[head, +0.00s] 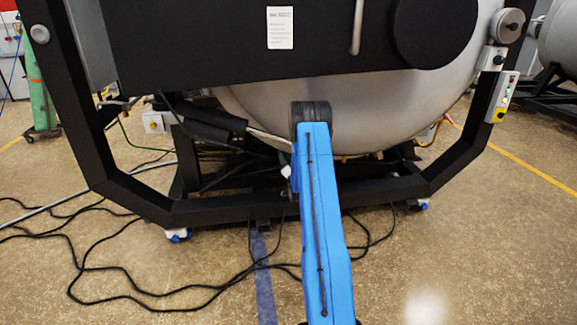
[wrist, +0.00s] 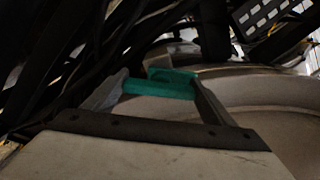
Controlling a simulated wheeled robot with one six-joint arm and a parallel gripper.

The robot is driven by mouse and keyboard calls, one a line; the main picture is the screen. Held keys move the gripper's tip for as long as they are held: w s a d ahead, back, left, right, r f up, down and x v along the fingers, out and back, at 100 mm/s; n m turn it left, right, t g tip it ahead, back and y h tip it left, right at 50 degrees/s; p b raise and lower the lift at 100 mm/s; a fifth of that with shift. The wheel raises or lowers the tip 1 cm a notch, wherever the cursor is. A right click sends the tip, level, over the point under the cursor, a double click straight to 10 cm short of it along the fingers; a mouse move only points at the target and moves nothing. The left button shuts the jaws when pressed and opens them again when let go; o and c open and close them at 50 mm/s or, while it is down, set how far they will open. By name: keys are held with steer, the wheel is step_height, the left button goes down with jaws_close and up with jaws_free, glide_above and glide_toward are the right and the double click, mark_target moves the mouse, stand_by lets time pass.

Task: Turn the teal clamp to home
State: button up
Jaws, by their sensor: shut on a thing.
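The teal clamp (wrist: 160,88) shows in the upper middle of the wrist view, between the two fingers of my gripper (wrist: 160,80). My gripper is shut on it, with one finger at its left end and one at its right end. Its far side and mounting are mostly hidden or dark. In the head view, my blue arm reaches toward the underside of the furnace; neither the clamp nor my gripper can be made out there.
The rounded grey furnace vessel (head: 385,105) stands in a black frame (head: 230,212) close around my arm. Dark bars and cables crowd the left of the wrist view. Black cables (head: 90,270) lie on the floor at left. The floor at right is clear.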

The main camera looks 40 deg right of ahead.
steer(key=m, duration=1.2)
steer(key=shift+s+f+m, duration=0.1)
steer(key=shift+m, duration=0.3)
stand_by(0.3)
steer(key=o, duration=1)
steer(key=shift+o, duration=0.2)
steer(key=v, duration=1.7)
steer(key=shift+s, duration=0.2)
